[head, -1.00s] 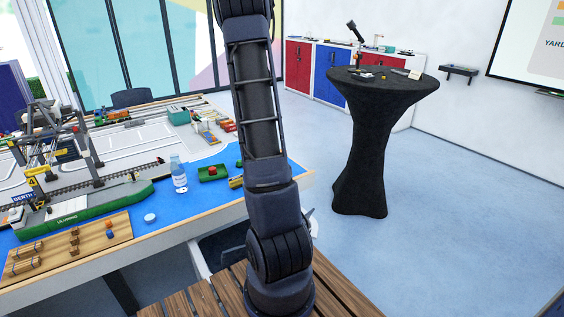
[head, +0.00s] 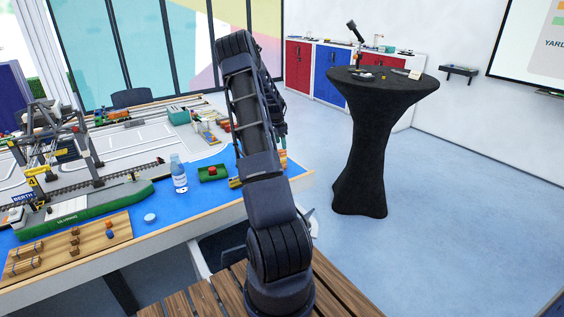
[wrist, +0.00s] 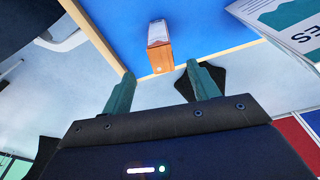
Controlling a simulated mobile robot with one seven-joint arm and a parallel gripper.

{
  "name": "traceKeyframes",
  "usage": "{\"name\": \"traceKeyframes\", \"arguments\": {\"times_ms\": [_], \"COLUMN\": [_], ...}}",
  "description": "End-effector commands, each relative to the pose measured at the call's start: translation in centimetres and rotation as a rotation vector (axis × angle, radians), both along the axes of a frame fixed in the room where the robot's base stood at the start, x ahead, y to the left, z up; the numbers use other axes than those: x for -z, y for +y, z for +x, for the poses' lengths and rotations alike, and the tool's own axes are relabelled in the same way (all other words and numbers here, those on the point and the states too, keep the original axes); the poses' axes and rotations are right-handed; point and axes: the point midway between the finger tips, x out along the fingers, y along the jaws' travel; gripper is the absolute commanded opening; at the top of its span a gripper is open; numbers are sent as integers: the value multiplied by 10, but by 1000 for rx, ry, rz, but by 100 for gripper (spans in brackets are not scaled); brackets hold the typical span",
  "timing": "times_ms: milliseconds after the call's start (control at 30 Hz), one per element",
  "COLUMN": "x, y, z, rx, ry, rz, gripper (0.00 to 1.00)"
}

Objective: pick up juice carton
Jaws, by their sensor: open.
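The juice carton (wrist: 160,56) shows in the wrist view as a small box with an orange side and a whitish face. It is on the blue table surface, close to the table's wooden edge. My gripper (wrist: 162,84) is open and empty, its two green fingers apart. The carton lies just beyond the fingertips, between them in the picture, and does not appear to touch them.
A white and green printed item (wrist: 290,27) lies to the carton's right in the wrist view. A water bottle (head: 179,174) and a green tray (head: 212,178) stand on the table left of my arm. A black round table (head: 362,150) stands apart at right.

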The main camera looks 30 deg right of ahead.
Motion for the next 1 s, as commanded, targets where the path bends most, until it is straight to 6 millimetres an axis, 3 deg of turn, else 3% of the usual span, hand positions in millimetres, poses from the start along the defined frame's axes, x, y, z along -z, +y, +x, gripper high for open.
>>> {"name": "traceKeyframes", "arguments": {"times_ms": [200, 467, 733, 1000], "x": [31, 48, 82, 90], "y": [-4, -7, -11, -12], "z": [-1, -1, 0, 0], "rx": [0, -1, -1, -1], "ry": [1, 1, 1, 0], "rz": [1, 1, 0, 1], "gripper": [60, 60, 60, 60]}}
